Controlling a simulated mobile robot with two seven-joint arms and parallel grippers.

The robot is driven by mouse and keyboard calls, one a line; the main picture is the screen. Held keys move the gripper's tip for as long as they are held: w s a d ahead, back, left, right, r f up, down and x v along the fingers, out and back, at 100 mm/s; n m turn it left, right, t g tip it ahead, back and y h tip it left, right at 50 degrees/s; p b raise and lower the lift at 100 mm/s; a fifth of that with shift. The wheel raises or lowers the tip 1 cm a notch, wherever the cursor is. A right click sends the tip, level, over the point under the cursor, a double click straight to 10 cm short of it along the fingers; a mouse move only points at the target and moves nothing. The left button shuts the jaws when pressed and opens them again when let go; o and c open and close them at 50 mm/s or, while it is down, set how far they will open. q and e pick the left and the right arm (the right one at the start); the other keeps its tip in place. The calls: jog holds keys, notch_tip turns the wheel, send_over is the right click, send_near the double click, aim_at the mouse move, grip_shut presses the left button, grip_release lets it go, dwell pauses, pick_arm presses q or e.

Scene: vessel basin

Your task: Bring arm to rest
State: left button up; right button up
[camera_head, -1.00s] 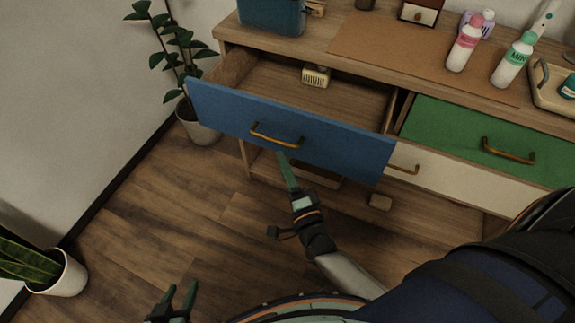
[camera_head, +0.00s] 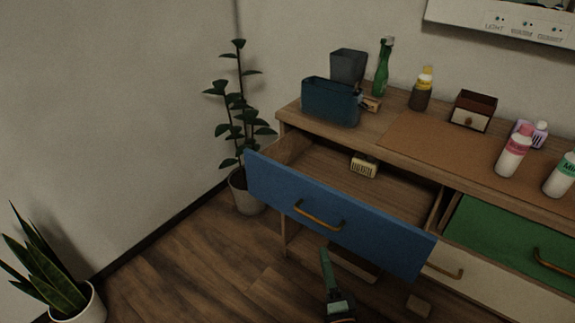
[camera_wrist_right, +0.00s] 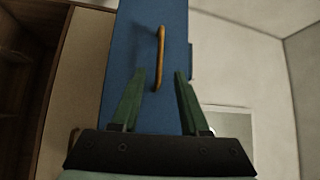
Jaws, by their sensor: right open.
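My right gripper (camera_head: 325,252) shows at the bottom of the head view, below and in front of the open blue drawer (camera_head: 275,190). In the right wrist view my right gripper (camera_wrist_right: 160,73) has its two green fingers spread apart with nothing held between them. The drawer's brass handle (camera_head: 318,215) is beyond the fingertips, and it also shows in the wrist view (camera_wrist_right: 160,50). The gripper appears apart from it. My left gripper is out of view.
The blue drawer stands pulled out with a small cream item (camera_head: 364,166) inside. The green drawer (camera_head: 500,235) is beside it. Bottles and bins stand on the wooden top (camera_head: 400,135). Potted plants (camera_head: 248,190) (camera_head: 85,305) stand left; floor between them is clear.

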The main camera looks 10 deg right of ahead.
jog(key=s+a+f+n+g+y, duration=0.2)
jog(key=s+f+n+g, duration=0.25)
jog(key=s+n, duration=0.45)
jog(key=s+a+f+n+g+y, duration=0.2)
jog(key=s+a+f+n+g, duration=0.15)
jog(key=s+n+g, duration=0.45)
pick_arm(q)
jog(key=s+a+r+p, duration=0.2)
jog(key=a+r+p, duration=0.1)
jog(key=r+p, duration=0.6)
jog(key=p, duration=0.4)
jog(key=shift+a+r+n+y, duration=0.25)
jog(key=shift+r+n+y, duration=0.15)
pick_arm(e)
jog(key=d+r+n+t, duration=0.2)
jog(key=d+r, duration=0.2)
jog(key=r, duration=0.5)
jog(key=shift+s+d+h, duration=0.15)
jog(key=shift+d+h, duration=0.05)
jog(key=shift+h, duration=0.1)
